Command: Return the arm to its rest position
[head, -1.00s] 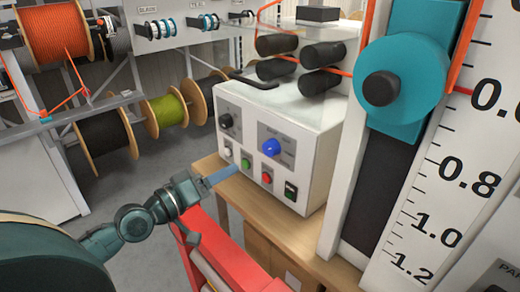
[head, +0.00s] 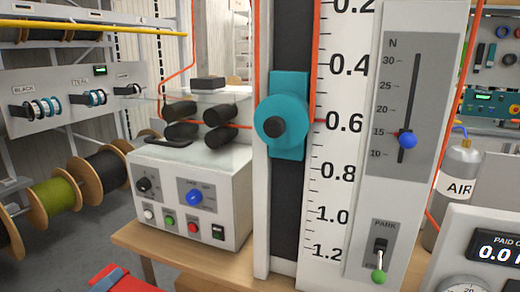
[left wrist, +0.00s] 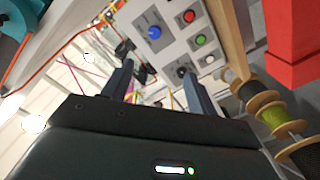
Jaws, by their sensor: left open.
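My left gripper shows in the left wrist view (left wrist: 157,68), with its two dark fingers apart and nothing between them. Beyond the fingers is the white control box (left wrist: 175,35) with its blue knob and coloured buttons. In the head view only a small blue-grey bit of the left gripper (head: 105,283) shows at the bottom left edge, in front of a red surface. The rest of that arm is out of the head view. The control box (head: 215,225) stands on the wooden bench, apart from the gripper. My right gripper is in neither view.
A tall scale with a teal slider (head: 285,125) stands on the bench (head: 155,245). Beside it is a panel with a blue slider knob (head: 407,139) and a green-tipped park lever (head: 379,276). Cable reels (head: 50,200) stand at left. A red block (left wrist: 290,40) is near the gripper.

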